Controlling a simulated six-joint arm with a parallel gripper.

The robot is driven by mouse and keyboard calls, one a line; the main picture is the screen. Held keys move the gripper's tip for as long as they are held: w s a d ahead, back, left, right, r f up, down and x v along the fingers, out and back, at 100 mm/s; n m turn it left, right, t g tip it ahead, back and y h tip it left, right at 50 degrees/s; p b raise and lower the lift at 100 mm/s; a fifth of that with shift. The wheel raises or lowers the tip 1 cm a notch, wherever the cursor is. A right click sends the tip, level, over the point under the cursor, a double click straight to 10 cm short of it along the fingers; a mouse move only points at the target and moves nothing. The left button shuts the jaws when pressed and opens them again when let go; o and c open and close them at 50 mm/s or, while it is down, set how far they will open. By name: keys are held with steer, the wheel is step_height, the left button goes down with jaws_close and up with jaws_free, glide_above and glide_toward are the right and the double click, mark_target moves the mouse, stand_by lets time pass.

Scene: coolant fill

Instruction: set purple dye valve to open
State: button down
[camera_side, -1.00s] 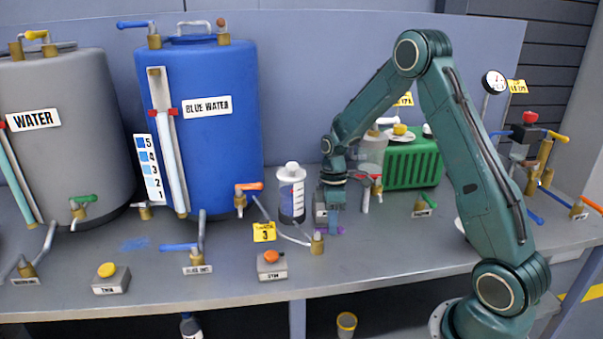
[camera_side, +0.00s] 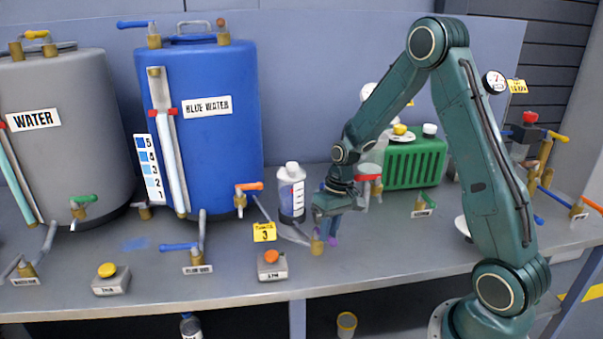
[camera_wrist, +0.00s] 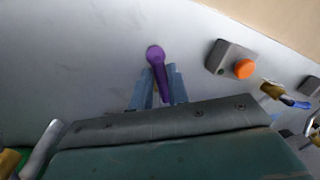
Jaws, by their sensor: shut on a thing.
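The purple dye valve handle (camera_wrist: 156,62) shows in the wrist view, with its rounded end sticking out past my fingertips. My gripper (camera_wrist: 157,88) is shut on this handle, one blue finger on each side. In the side view my gripper (camera_side: 328,228) is low over the bench, right of the dye bottle (camera_side: 291,195). A small bit of the purple handle (camera_side: 332,241) shows below my fingers there. The brass valve body (camera_side: 317,245) stands just left of the fingers. My wrist and fingers hide most of the handle.
A grey box with an orange button (camera_side: 271,257) stands in front and to the left. The blue water tank (camera_side: 225,140) is behind left, and a green ribbed box (camera_side: 415,162) behind right. The bench front right of the button box is clear.

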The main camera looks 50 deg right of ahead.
steer(key=m, duration=0.1)
steer(key=a+m, duration=0.1)
steer(key=m, duration=0.1)
steer(key=shift+w+a+r+m+t, duration=0.1)
steer(key=shift+w+m+t, duration=0.1)
steer(key=shift+m+t, duration=0.1)
steer(key=shift+w+a+m+h, duration=0.1)
steer(key=shift+a+m+h, duration=0.05)
steer(key=shift+m, duration=0.45)
steer(key=shift+w+a+m+h, duration=0.1)
steer(key=shift+a+m+h, duration=0.05)
steer(key=shift+m, duration=0.45)
steer(key=c, duration=1.3)
jaws_free()
steer(key=shift+c, duration=0.2)
step_height(320, 180, up, 14)
steer(key=s+d, duration=0.2)
steer(key=shift+f, duration=0.25)
steer(key=shift+a, duration=0.1)
